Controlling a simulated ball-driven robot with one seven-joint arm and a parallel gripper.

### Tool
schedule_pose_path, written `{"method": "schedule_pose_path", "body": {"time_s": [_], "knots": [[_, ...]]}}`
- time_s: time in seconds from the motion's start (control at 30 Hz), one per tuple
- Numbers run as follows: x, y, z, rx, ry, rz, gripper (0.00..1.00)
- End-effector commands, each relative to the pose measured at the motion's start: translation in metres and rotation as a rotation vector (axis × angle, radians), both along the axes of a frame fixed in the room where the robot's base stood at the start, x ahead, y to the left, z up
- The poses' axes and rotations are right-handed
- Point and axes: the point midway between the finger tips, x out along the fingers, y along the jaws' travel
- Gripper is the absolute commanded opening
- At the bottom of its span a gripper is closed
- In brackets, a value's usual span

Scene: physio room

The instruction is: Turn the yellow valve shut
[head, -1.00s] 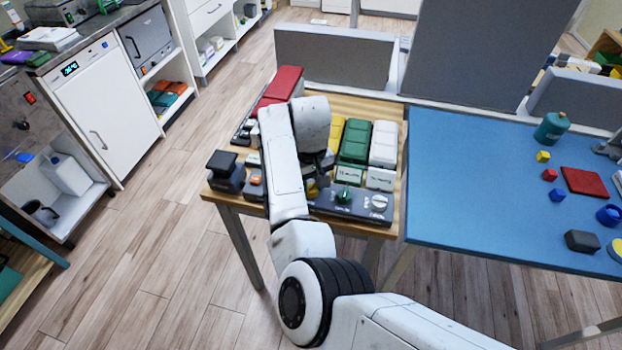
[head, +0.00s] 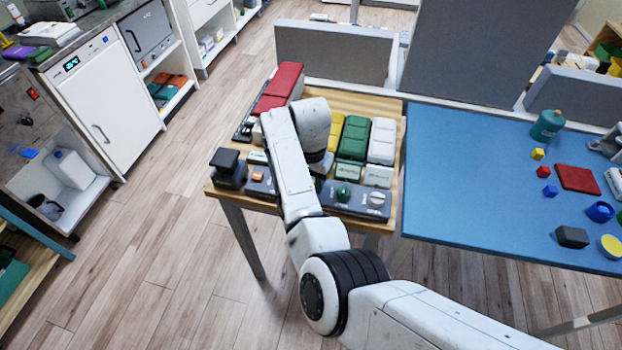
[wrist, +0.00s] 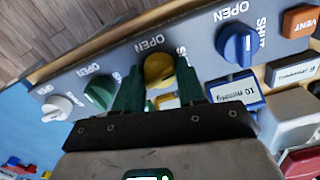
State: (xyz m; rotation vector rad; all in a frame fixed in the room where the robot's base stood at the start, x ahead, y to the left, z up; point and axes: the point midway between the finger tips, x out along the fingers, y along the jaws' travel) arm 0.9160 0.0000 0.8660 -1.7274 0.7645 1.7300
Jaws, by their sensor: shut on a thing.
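The yellow valve (wrist: 158,66) is a round knob on a grey panel (wrist: 205,45) in the wrist view. The words OPEN and SHUT are printed by the knobs; the SHUT by the yellow one is partly hidden by a finger. My gripper (wrist: 158,80) has its two green fingers on either side of the yellow valve, shut on it. Which mark the knob points to cannot be told. In the head view, my arm hides the yellow valve and the gripper; the panel (head: 352,199) shows to the right of the arm.
Coloured boxes stand behind the panel. A blue table (head: 470,190) with small objects adjoins on the right.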

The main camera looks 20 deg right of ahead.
Motion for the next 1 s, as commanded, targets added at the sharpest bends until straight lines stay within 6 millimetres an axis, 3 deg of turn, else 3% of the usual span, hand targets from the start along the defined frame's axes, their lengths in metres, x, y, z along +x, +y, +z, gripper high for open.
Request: {"method": "schedule_pose_path", "body": {"time_s": [0.4, 0.93, 0.97, 1.0], "knots": [[0.0012, 0.0, 0.0018, -0.002, -0.004, -0.181, 0.09], [0.0016, 0.0001, 0.002, -0.001, -0.006, -0.204, 0.09], [0.0016, 0.0001, 0.002, -0.001, -0.006, -0.204, 0.41], [0.0016, 0.0001, 0.002, -0.001, -0.005, -0.204, 0.45]]}}
